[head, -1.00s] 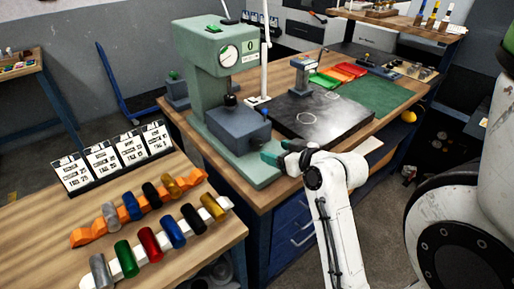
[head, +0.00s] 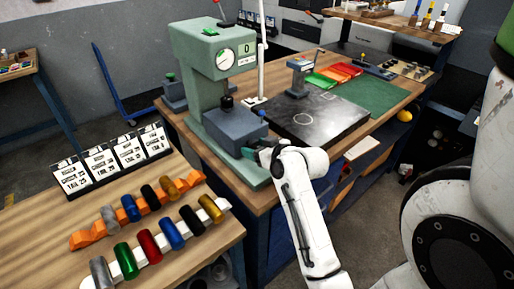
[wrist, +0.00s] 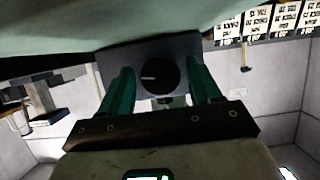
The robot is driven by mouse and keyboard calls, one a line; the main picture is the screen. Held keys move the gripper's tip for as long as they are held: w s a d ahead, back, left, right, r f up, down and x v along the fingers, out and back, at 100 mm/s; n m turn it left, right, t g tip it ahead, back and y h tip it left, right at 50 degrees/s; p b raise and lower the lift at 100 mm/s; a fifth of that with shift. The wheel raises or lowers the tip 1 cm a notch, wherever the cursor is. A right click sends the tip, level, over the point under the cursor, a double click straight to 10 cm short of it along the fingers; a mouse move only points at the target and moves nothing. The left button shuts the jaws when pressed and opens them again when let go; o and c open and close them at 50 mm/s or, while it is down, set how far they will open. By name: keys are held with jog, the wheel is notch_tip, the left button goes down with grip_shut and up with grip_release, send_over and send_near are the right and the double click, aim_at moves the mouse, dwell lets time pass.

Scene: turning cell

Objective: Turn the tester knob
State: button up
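The tester (head: 200,80) is a green machine with a round dial, standing on the wooden bench, with a dark grey block (head: 232,131) at its front. In the wrist view, the tester knob (wrist: 159,76) is round and black with a white pointer line pointing left, on a dark grey face (wrist: 112,60). My gripper (wrist: 160,82) is open, with one green finger on each side of the knob in the picture and narrow gaps showing. I cannot tell how deep the fingers reach. In the head view, my gripper (head: 264,155) is at the block's right side, and the knob is hidden.
A black plate (head: 310,122) lies right of the tester, with a small grey stand (head: 299,78) at its back. Colored trays (head: 340,72) and a green mat (head: 365,103) lie beyond. A nearer table (head: 190,262) holds racked colored cylinders and cards (head: 115,160).

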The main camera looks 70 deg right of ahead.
jog(key=c, duration=0.8)
jog(key=shift+r+m+t+y+p, duration=0.2)
jog(key=shift+m+t+y+p, duration=0.1)
jog(key=shift+m+y+p, duration=0.25)
jog(key=shift+c, duration=0.2)
jog(key=shift+f+m+t+p, duration=0.15)
jog(key=shift+m+t+p, duration=0.15)
jog(key=shift+m, duration=0.25)
jog(key=o, duration=1)
jog(key=shift+s, duration=0.15)
jog(key=b+v, duration=0.1)
jog(key=v, duration=0.9)
jog(key=shift+s+r+b, duration=0.2)
jog(key=shift+r+b, duration=0.05)
jog(key=shift+b, duration=0.15)
